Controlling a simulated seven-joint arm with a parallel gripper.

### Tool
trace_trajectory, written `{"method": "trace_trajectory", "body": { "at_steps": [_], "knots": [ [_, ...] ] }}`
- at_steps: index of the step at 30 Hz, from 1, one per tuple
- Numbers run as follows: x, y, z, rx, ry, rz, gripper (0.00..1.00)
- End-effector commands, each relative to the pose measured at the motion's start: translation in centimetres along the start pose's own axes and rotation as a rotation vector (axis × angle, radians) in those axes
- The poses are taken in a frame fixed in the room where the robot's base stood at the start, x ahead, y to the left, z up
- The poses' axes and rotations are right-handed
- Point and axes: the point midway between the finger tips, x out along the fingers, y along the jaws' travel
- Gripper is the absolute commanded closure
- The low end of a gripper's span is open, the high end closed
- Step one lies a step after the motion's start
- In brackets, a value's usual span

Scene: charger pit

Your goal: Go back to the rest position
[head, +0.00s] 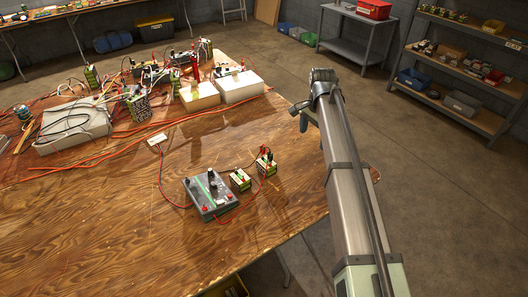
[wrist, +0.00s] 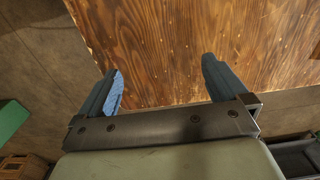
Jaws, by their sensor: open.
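My gripper (wrist: 162,90) is open in the wrist view, with nothing between its two blue-grey fingers. Below it in that view is the edge of the wooden table (wrist: 180,40) and the floor. In the head view my arm reaches up the right side, and my gripper (head: 302,116) is partly hidden behind the arm's end, by the table's right edge. It is apart from the grey box (head: 212,196) with red terminals and from the two small green-and-cream blocks, one nearer (head: 240,180) and one farther (head: 265,162), wired to it.
The wooden table (head: 110,235) has a bare front left. Wires, white boxes (head: 240,87) and a grey case (head: 72,130) crowd its far side. A grey cart (head: 352,48) and a shelf (head: 465,62) stand beyond open floor (head: 440,190) at the right.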

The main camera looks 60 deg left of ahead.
Motion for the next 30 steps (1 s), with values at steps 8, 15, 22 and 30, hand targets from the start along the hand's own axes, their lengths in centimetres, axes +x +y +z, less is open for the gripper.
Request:
{"method": "trace_trajectory", "body": {
  "at_steps": [8, 15, 22, 30],
  "knots": [
    [-6.9, -9.3, 9.2, -0.004, 0.0, 0.0, 0.0],
    [-9.1, -11.7, 12.7, 0.0, 0.0, 0.001, 0.0],
    [-6.8, -11.6, 12.9, 0.001, -0.002, 0.003, 0.0],
    [-2.3, -11.6, 12.9, 0.001, -0.001, 0.002, 0.0]
  ]
}}
